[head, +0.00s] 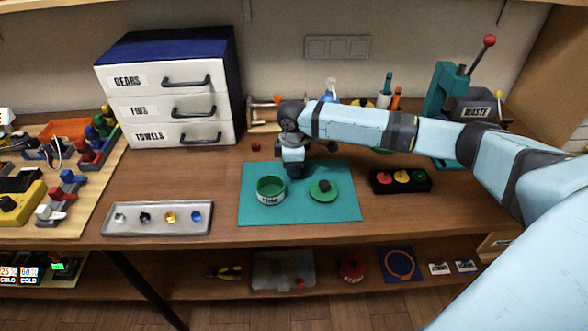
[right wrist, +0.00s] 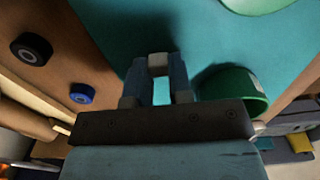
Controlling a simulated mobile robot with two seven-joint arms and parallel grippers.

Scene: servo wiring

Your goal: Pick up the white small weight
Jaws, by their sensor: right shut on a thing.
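My right gripper (head: 293,172) is low over the back edge of the teal mat, pointing down. In the right wrist view its fingers (right wrist: 158,75) are closed on a small whitish block, the white small weight (right wrist: 158,62), held between the tips. The weight is hidden by the gripper in the head view. A green pot (head: 270,190) stands on the mat just in front of the gripper, and it also shows in the right wrist view (right wrist: 232,85). My left gripper is in neither view.
A green lid (head: 323,191) with a dark knob lies on the teal mat (head: 300,213). A black button box (head: 400,189) is to the right. A grey tray (head: 157,229) is front left. Black (right wrist: 31,49) and blue (right wrist: 81,94) discs lie off the mat. Drawers (head: 168,106) stand back left.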

